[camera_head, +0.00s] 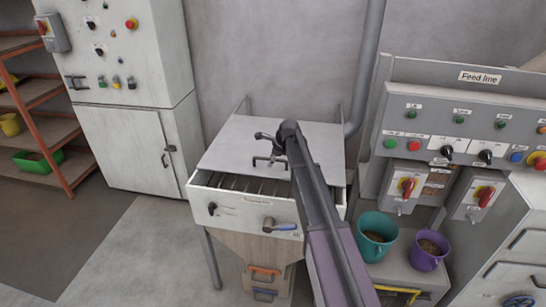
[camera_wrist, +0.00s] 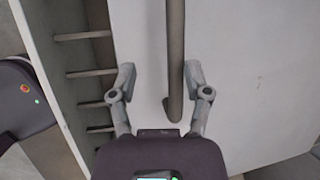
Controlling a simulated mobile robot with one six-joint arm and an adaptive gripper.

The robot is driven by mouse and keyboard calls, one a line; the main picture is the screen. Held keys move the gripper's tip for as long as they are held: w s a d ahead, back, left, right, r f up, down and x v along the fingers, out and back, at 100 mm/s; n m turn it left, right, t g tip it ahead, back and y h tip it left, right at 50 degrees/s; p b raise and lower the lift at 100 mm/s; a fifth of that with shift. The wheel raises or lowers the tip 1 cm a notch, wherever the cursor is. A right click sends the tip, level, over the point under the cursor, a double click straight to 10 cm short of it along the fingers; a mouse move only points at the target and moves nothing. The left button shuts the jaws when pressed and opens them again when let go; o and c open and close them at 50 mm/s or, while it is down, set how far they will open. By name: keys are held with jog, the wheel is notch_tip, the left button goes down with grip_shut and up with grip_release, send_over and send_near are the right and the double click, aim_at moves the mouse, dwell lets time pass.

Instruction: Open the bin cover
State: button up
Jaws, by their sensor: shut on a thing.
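The bin cover (camera_head: 232,148) is a flat pale grey plate on top of the bin (camera_head: 245,210). A gap between its front edge and the bin's front wall shows several grey slats inside. A dark bar handle (camera_head: 266,161) stands on the cover, and it also runs between my fingers in the wrist view (camera_wrist: 176,60). My gripper (camera_head: 270,138) is at the handle, its fingers on either side of the bar in the wrist view (camera_wrist: 160,80). It is shut on the handle, with the right finger closer to the bar. My arm hides the cover's right part.
A control panel (camera_head: 455,130) and a bench with a teal bucket (camera_head: 374,235) and a purple bucket (camera_head: 428,250) stand at right. A tall cabinet (camera_head: 130,140) stands at back left. A grey pipe (camera_head: 368,60) rises behind the bin. Floor at front left is clear.

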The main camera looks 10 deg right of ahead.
jog(key=shift+s+r, duration=0.15)
dwell(0.4)
jog(key=p+v, duration=1.4)
jog(key=v, duration=0.1)
jog(key=shift+r, duration=0.25)
dwell(1.6)
jog(key=shift+s, duration=0.15)
dwell(0.4)
jog(key=s+f+n+g+h+b, duration=0.1)
jog(key=s+f+n, duration=0.1)
jog(key=s+n, duration=0.8)
jog(key=s+a+f+n+g+h+b, duration=0.1)
jog(key=s+n, duration=1)
jog(key=s, duration=1.1)
jog(key=shift+s+f+g+h, duration=0.3)
jog(key=shift+f+g+h, duration=0.4)
jog(key=shift+f+h, duration=0.1)
